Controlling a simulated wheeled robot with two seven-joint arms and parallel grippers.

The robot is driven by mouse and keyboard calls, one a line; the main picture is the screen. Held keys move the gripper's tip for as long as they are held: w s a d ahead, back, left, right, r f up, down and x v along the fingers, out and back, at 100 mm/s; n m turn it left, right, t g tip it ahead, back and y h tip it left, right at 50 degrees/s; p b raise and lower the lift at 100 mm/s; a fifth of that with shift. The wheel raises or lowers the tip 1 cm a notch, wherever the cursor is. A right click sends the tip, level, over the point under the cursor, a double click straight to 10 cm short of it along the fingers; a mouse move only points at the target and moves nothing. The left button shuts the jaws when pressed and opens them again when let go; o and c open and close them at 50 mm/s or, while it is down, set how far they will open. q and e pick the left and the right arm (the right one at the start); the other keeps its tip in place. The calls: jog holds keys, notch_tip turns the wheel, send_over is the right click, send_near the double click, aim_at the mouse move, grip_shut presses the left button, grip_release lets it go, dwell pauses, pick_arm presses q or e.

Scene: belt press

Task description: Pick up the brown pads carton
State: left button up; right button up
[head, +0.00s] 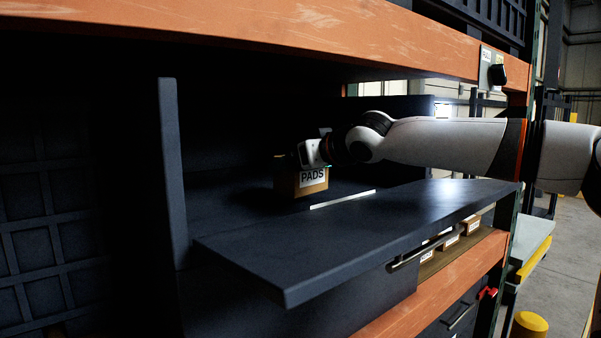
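My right gripper (304,158) reaches in from the right and is at the carton's top edge. Its fingers are small and dark here, so I cannot tell whether they are closed on the carton or only beside it. My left gripper is not in view.
An orange beam (250,28) crosses above the shelf and a dark upright panel (171,170) stands at left. Small labelled cartons (450,240) sit below the shelf. The shelf's front part is clear.

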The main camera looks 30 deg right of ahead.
jog(key=r, duration=0.4)
jog(key=shift+a+r, duration=0.2)
jog(key=shift+a, duration=0.05)
jog(key=s+a+b, duration=0.1)
jog(key=a+b, duration=0.4)
jog(key=a, duration=1.2)
jog(key=shift+s+a+b, duration=0.15)
jog(key=shift+a+b, duration=0.05)
jog(key=shift+b, duration=0.15)
jog(key=shift+s+a, duration=0.1)
